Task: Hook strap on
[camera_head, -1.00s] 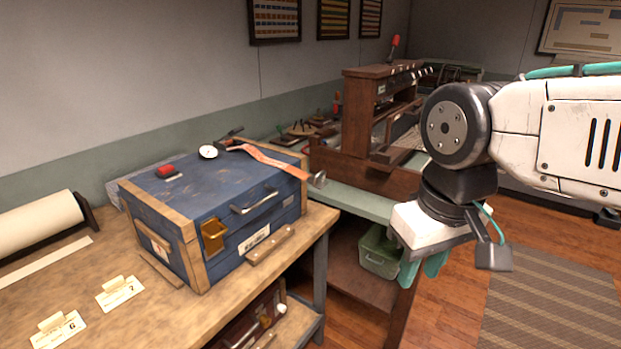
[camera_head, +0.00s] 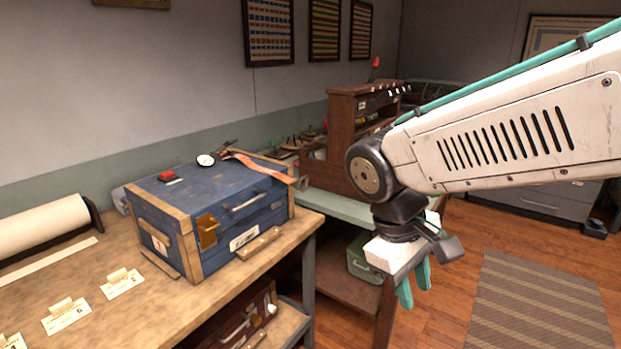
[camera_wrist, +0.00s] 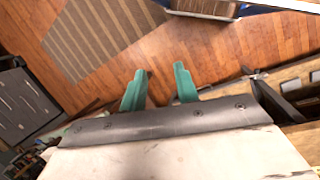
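An orange strap (camera_head: 262,168) lies across the top of a blue case (camera_head: 215,205) with wooden edges, and its end with a metal piece reaches past the case's right side. A small tool or buckle (camera_head: 228,148) and a round white dial (camera_head: 206,160) sit at the strap's left end. My gripper (camera_head: 415,290) hangs fingers down, to the right of the case and apart from the strap. In the wrist view its two green fingers (camera_wrist: 158,88) stand apart with nothing between them, above the wooden floor.
The case stands on a wooden workbench (camera_head: 90,300) with paper tags (camera_head: 121,284) and a paper roll (camera_head: 40,228). A brown shelf unit (camera_head: 345,130) stands behind, on a green-topped bench. A green bin (camera_head: 362,260) sits below. Open floor with a striped mat (camera_head: 540,305) lies at right.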

